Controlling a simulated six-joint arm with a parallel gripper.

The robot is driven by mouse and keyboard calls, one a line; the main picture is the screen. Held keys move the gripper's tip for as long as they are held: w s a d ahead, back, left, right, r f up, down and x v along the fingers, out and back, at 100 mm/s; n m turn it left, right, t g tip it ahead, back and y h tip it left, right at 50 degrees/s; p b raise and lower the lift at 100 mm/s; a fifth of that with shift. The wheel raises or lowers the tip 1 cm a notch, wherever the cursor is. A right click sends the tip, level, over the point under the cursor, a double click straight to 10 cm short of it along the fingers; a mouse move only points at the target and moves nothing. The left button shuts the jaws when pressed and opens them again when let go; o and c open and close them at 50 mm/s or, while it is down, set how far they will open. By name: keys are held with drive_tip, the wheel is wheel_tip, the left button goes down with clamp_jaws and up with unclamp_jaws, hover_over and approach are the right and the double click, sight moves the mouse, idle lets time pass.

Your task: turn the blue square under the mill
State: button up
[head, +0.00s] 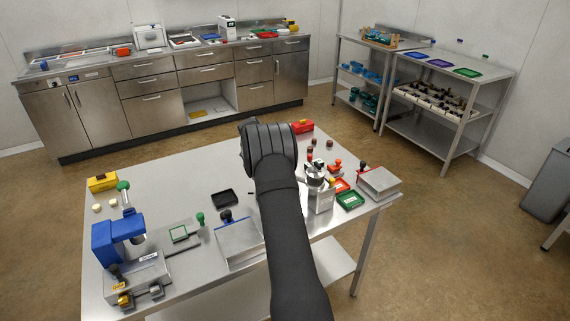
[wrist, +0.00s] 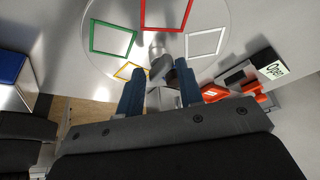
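In the wrist view a pale round disc (wrist: 195,68) carries outlined squares: a green square (wrist: 91,38), a red square (wrist: 167,28), a white square (wrist: 223,42) and a yellow square (wrist: 127,66). No blue square shows on the visible part of the disc. A grey knob (wrist: 158,50) stands near the disc's middle. My gripper (wrist: 158,68) is open, with its two blue fingers apart on either side of the knob; I cannot tell whether they touch it. In the head view my arm hides the disc and the fingertips. I cannot pick out the mill for certain.
A grey device (head: 320,198) stands right of my arm on the table, near a green tray (head: 350,200). A blue press (head: 117,238) and a steel box (head: 240,243) stand to the left. Orange parts (wrist: 245,92) lie right of my fingers.

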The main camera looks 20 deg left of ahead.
drive_tip(key=n, duration=0.1)
drive_tip(key=n+t, duration=0.1)
drive_tip(key=n, duration=0.2)
drive_tip(key=shift+s+t, duration=0.25)
drive_tip(key=shift+t, duration=0.05)
drive_tip(key=n+t+y, duration=0.1)
drive_tip(key=n, duration=0.2)
drive_tip(key=shift+s+d, duration=0.15)
drive_tip(key=n, duration=0.2)
drive_tip(key=n+t+y, duration=0.1)
drive_tip(key=n, duration=0.1)
drive_tip(key=n+y, duration=0.1)
drive_tip(key=n, duration=0.1)
drive_tip(key=shift+s+d, duration=0.1)
drive_tip(key=shift+d, duration=0.15)
drive_tip(key=n+y, duration=0.1)
drive_tip(key=n, duration=0.3)
drive_tip(key=n+y, duration=0.1)
drive_tip(key=n, duration=0.2)
drive_tip(key=shift+d+t+y, duration=0.3)
drive_tip(key=shift+d+n+g+y, duration=0.15)
drive_tip(key=shift+n+g+y, duration=0.3)
drive_tip(key=shift+n, duration=1.15)
drive_tip(key=shift+d+n+g+y, duration=0.15)
drive_tip(key=shift+n+y, duration=0.5)
drive_tip(key=shift+n, duration=0.95)
drive_tip(key=v, duration=1.1)
drive_tip(key=shift+r, duration=0.2)
